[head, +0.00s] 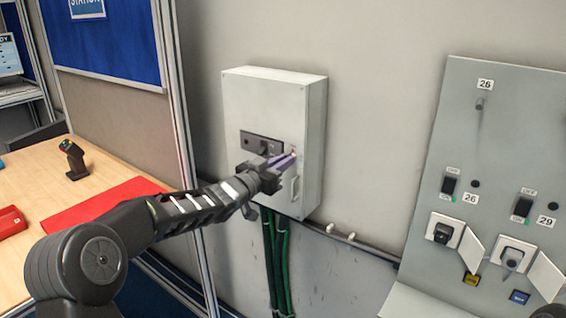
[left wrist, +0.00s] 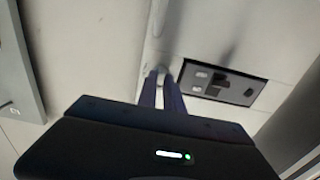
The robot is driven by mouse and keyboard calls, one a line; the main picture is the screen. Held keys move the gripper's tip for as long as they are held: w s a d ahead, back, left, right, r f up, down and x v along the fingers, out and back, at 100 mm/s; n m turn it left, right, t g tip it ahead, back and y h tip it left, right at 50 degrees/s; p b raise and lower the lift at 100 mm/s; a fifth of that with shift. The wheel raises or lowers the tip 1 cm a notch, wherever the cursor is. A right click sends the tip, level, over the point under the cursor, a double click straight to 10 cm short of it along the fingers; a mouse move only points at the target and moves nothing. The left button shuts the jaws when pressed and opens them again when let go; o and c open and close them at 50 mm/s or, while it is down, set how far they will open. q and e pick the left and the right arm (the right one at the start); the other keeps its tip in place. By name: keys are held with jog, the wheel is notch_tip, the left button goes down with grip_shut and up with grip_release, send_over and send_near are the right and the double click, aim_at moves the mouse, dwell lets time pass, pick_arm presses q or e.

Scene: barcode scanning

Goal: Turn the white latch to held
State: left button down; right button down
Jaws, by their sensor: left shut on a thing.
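A light grey wall box (head: 262,100) hangs on the wall, with a dark switch plate (head: 249,139) on its front. My left gripper (head: 290,158) reaches the box's front just right of that plate. Its fingers are shut on the small white latch (head: 294,152), which is mostly hidden by them. In the left wrist view, the two fingers (left wrist: 163,80) close around a small pale piece beside the dark plate (left wrist: 221,84). The latch's exact angle cannot be told.
A pale handle (head: 295,188) sits low on the box. Green cables (head: 276,260) run down beneath it. A grey panel (head: 480,130) with switches and sockets stands at right. At left, a wooden table (head: 40,170) holds a scanner (head: 73,160) and a red mat (head: 105,203).

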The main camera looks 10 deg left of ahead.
pick_arm(q)
jog(key=shift+b, duration=0.3)
jog(key=shift+d+f+m+b, duration=0.1)
jog(key=shift+m+b, duration=2.45)
jog(key=shift+m, duration=1.95)
jog(key=shift+d+f+m+b, duration=0.1)
jog(key=shift+m+b, duration=2.4)
jog(key=shift+m, duration=2)
jog(key=c, duration=1.5)
grip_release()
jog(key=shift+s+a, duration=0.1)
